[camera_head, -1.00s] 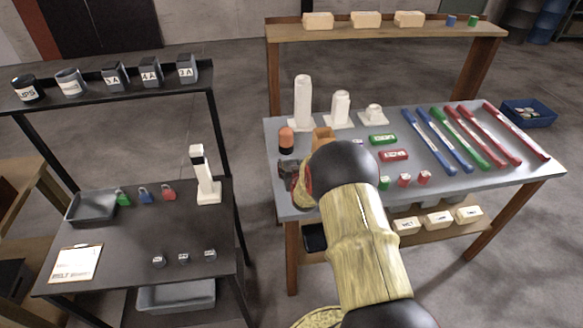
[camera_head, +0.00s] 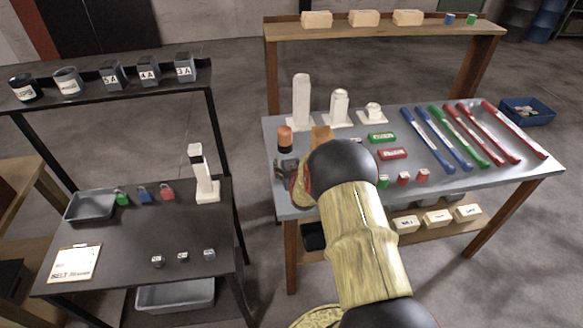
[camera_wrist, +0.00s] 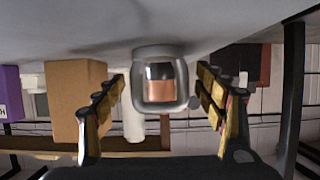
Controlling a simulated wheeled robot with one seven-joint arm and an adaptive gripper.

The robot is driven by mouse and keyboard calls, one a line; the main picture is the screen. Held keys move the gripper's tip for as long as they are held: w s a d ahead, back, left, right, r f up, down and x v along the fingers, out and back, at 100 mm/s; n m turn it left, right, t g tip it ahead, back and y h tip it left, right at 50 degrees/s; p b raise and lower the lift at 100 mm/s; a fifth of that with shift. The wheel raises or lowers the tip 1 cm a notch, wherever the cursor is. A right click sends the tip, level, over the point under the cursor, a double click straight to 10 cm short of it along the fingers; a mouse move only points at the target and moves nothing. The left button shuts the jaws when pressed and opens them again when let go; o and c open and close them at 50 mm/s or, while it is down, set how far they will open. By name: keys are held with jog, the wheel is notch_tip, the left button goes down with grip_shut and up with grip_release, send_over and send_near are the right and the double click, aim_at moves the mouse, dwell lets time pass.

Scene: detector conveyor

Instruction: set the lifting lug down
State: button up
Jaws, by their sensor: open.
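The lifting lug (camera_wrist: 160,80) is a grey, rounded ring with a squarish hole, in the middle of the wrist view. It appears to stand against the grey bench top (camera_wrist: 60,22), which fills the upper part of that upside-down view. My gripper (camera_wrist: 163,88) is open, with one finger on each side of the lug and a visible gap to both. In the head view my gripper (camera_head: 287,176) is at the left end of the grey bench, mostly hidden by my own arm. The lug cannot be made out clearly there.
An orange-and-black cylinder (camera_head: 285,139) and a tan block (camera_head: 321,134) stand close by on the bench; the block also shows in the wrist view (camera_wrist: 77,100). White fittings (camera_head: 302,100) stand behind. Green and red boxes (camera_head: 392,154) lie right of my arm.

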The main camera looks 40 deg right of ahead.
jog(key=p+v, duration=0.2)
jog(key=v, duration=1)
jog(key=shift+r+p, duration=0.1)
jog(key=shift+p, duration=0.2)
jog(key=a+r+n+g+y, duration=0.2)
jog(key=a+r+n+y, duration=0.15)
jog(key=a+r, duration=1.2)
jog(key=s+a+r+n+g+y, duration=0.1)
jog(key=s+a+r+g, duration=0.1)
jog(key=s+a+r, duration=0.2)
jog(key=s+a+r+n+g+y, duration=0.1)
jog(key=s+a+r, duration=0.4)
jog(key=s+a, duration=0.6)
jog(key=s+n+y, duration=0.1)
jog(key=s, duration=0.5)
jog(key=shift+s+r+g, duration=0.2)
jog(key=shift+s+g, duration=0.15)
jog(key=shift+g, duration=0.05)
jog(key=shift+y, duration=0.25)
jog(key=shift+c, duration=0.7)
